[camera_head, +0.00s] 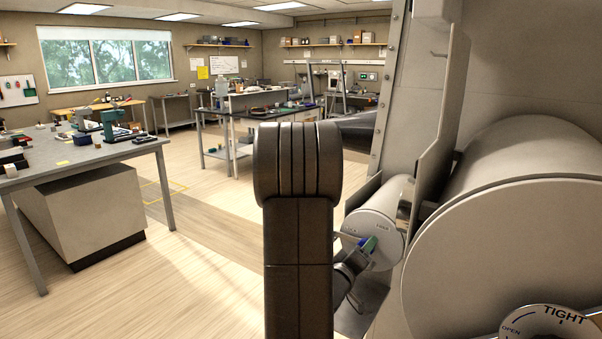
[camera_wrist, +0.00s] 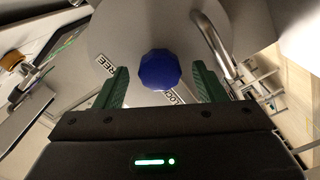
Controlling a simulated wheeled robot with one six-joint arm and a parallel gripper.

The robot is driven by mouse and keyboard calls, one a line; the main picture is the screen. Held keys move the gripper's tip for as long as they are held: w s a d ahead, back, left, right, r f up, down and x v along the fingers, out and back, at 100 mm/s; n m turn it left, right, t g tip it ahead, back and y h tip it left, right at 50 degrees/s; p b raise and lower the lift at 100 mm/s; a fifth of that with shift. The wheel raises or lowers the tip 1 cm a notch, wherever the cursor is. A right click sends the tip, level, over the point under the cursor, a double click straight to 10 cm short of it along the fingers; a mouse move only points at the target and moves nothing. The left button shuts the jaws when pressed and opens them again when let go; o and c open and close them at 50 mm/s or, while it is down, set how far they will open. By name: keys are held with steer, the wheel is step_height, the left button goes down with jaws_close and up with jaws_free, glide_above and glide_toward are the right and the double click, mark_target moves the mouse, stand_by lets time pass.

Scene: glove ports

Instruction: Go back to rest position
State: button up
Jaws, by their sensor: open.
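My gripper (camera_wrist: 160,88) is open in the wrist view, its two green fingers apart. A blue knob (camera_wrist: 160,70) shows between and just beyond the fingers; I cannot tell whether they touch it. The knob sits on the grey round face (camera_wrist: 130,32) of a cylinder, with partly hidden labels reading "FREE" and "LOC". In the head view the small cylinder (camera_head: 378,222) is right of my dark arm, with the gripper at its face and the blue knob (camera_head: 369,244) partly visible there.
A large grey cylinder (camera_head: 510,240) fills the right, with a dial marked "TIGHT" and "OPEN" (camera_head: 548,324) at the bottom corner. A curved metal bar (camera_wrist: 213,42) rises close to the right finger. A workbench (camera_head: 85,150) stands left; the wooden floor between is clear.

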steer(key=m+b, duration=0.3)
steer(key=m, duration=0.6)
steer(key=shift+a, duration=0.1)
stand_by(0.5)
